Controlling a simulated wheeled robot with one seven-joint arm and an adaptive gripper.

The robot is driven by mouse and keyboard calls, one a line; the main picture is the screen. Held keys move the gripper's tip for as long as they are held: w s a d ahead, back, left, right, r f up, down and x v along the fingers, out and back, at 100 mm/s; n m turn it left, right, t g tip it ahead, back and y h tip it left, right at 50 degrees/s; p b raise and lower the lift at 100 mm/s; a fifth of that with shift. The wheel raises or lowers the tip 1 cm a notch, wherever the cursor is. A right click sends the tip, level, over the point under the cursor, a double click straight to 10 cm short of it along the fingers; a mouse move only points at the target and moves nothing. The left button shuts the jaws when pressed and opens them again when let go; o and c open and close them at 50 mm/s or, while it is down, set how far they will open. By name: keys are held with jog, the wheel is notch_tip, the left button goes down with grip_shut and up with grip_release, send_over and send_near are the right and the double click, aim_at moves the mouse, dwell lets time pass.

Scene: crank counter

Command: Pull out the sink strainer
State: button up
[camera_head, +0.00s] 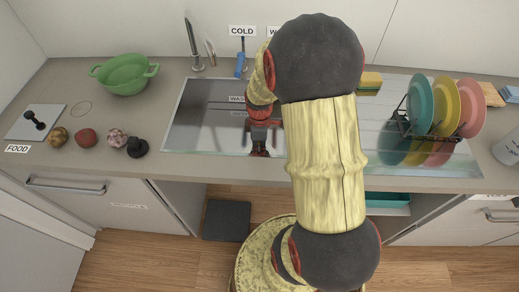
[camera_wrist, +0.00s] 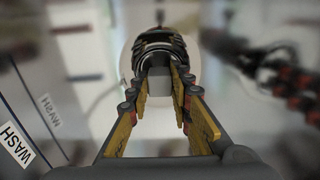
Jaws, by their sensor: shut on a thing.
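My gripper (camera_head: 262,115) is low over the sink basin (camera_head: 195,130), near its right part, and my arm hides part of the basin. In the wrist view my gripper (camera_wrist: 162,72) has its yellow-padded fingers closed on a dark, ringed, knob-like piece, which I take to be the sink strainer (camera_wrist: 160,46). A pale rounded surface shows around and below it. The strainer cannot be made out in the head view. Whether it sits in the drain or is lifted clear, I cannot tell.
A faucet (camera_head: 194,45) and a blue-handled lever (camera_head: 241,65) stand behind the sink. A green colander (camera_head: 124,73) and several small foods lie on the left counter. A rack of coloured plates (camera_head: 445,105) stands on the right.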

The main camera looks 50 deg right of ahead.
grip_shut()
jog(key=shift+r+p, duration=0.7)
jog(key=shift+p, duration=0.05)
dwell(0.6)
jog(key=shift+r+p, duration=2)
jog(key=shift+r, duration=0.45)
